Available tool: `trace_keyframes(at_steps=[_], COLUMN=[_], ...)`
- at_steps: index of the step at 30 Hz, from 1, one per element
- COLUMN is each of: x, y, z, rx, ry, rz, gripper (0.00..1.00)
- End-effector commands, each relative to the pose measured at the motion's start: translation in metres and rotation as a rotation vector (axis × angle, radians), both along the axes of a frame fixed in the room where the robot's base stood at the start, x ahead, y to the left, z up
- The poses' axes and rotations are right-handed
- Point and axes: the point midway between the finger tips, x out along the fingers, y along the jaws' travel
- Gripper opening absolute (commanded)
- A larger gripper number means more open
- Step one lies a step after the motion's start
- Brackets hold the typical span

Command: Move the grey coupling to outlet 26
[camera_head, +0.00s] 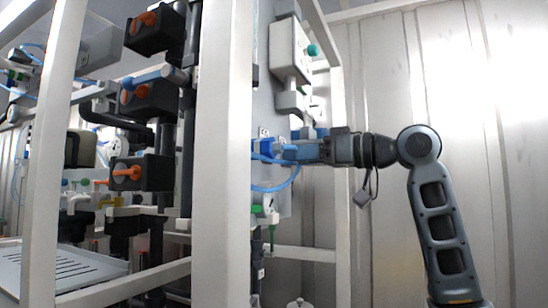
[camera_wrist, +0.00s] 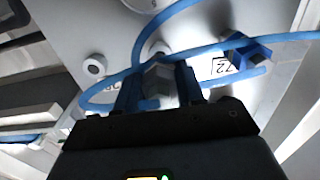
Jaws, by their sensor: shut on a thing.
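In the wrist view my gripper (camera_wrist: 158,88) points at a pale panel (camera_wrist: 75,25). Its two blue fingers are shut on the grey coupling (camera_wrist: 158,72), which sits between them close to the panel. Whether it is seated on an outlet I cannot tell. A bare round white outlet (camera_wrist: 94,66) with a dark centre is to the left. A label (camera_wrist: 108,88) near it is mostly hidden by the hose and finger, so its number is unclear. In the head view my gripper (camera_head: 292,151) reaches left to the panel; the grey coupling is not distinct there.
A blue coupling (camera_wrist: 247,50) is on the panel to the right, beside a numbered label (camera_wrist: 221,66). Blue hoses (camera_wrist: 205,48) cross around my fingers. In the head view a white frame post (camera_head: 224,150) stands left of my gripper, and a blue hose (camera_head: 277,187) loops below it.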

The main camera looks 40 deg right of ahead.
Motion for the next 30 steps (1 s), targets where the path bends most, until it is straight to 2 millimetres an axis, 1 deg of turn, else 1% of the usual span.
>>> trace_keyframes(at_steps=[30], x=[-0.033], y=[-0.012], z=[0.0], rx=[0.0], ry=[0.0], rz=[0.0], gripper=[0.0])
